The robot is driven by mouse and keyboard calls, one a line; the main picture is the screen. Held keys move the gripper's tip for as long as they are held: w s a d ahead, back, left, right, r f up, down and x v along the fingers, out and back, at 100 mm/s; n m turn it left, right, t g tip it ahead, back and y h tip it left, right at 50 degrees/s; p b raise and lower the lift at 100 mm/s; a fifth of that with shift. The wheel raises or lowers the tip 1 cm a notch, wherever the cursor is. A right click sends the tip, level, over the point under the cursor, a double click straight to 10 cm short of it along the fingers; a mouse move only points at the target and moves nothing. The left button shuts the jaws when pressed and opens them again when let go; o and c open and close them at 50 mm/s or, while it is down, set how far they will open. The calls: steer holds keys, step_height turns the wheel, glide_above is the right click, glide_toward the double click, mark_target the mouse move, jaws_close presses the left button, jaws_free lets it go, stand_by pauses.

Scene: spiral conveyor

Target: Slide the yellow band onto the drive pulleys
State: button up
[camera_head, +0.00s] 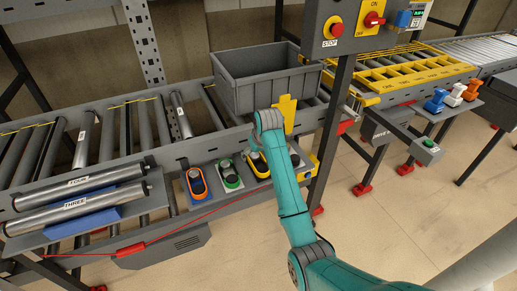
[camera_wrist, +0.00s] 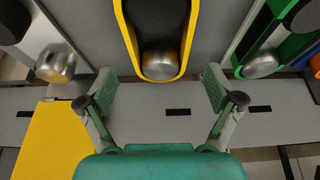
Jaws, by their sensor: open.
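The yellow band (camera_wrist: 187,42) is a long loop around a black piece and a silver pulley (camera_wrist: 160,66), at the top middle of the wrist view. In the head view the yellow band (camera_head: 250,167) shows on the conveyor's front rail, beside my arm. How far it sits on the pulleys I cannot tell. My gripper (camera_wrist: 160,88) is open and empty, its fingers spread to either side of the band's near end, apart from it. In the head view its fingers are hidden behind my arm.
A green-banded unit (camera_head: 229,175) and an orange-banded unit (camera_head: 195,182) stand to the left on the rail. A grey tote (camera_head: 262,88) and a yellow plate (camera_head: 287,108) are behind my arm. A post with a control box (camera_head: 340,25) stands to the right.

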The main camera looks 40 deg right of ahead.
steer(key=shift+x, duration=0.85)
steer(key=c, duration=1.4)
